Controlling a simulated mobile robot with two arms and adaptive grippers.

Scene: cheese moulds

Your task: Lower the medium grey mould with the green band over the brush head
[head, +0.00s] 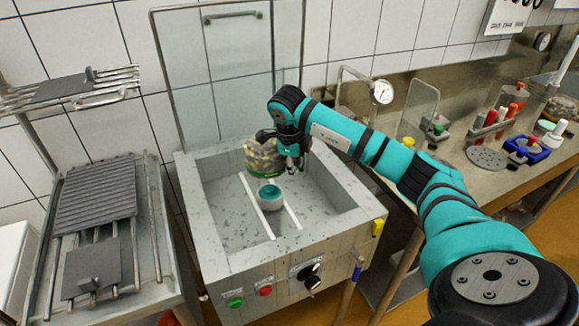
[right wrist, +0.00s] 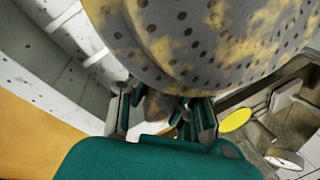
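The medium grey mould (head: 264,157) is perforated, with yellowish stains and a green band near its lower edge. It hangs over the basin, up and slightly left of the brush head (head: 270,193), apart from it. The brush head is a short round piece with a teal top and pale side, standing in the basin. My right gripper (head: 292,160) is at the mould's right side. In the right wrist view the mould (right wrist: 205,45) fills the top, and my fingers (right wrist: 160,112) close around a brownish part at its edge. My left gripper is out of view.
The stone basin (head: 350,222) has pale bars on its floor and a clear panel behind. A rack with grey plates (head: 95,195) stands left. A counter with bottles (head: 500,115), a blue holder (head: 527,150) and a gauge (head: 382,92) is right.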

